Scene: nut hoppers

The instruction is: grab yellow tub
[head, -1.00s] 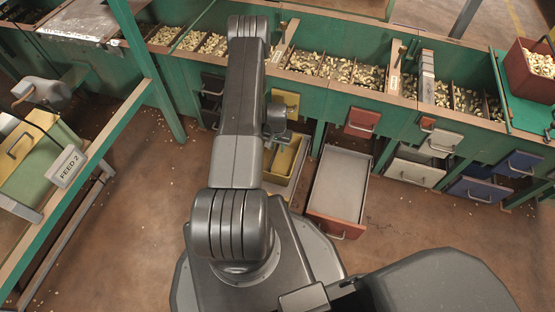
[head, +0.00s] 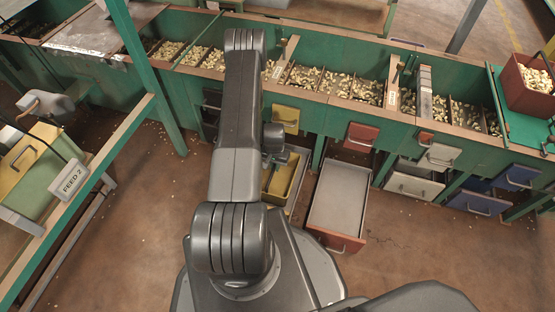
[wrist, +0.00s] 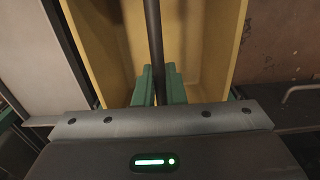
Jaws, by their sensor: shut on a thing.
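The yellow tub (head: 283,182) stands low in front of the green bench, partly hidden by my arm in the head view. In the wrist view its yellow walls (wrist: 217,45) rise on both sides of my gripper. My gripper (wrist: 160,88) has green fingers shut on a dark upright bar that runs down the middle of the tub. I cannot tell whether the bar is a handle or a divider. In the head view the fingertips are hidden behind my arm and wrist.
A pulled-out red drawer (head: 338,200) with a grey inside stands just right of the tub. A yellow front (head: 286,118) sits on the bench above. White drawers (head: 414,184) and blue drawers (head: 478,197) are further right. A green post (head: 130,50) stands left. Floor in front is open.

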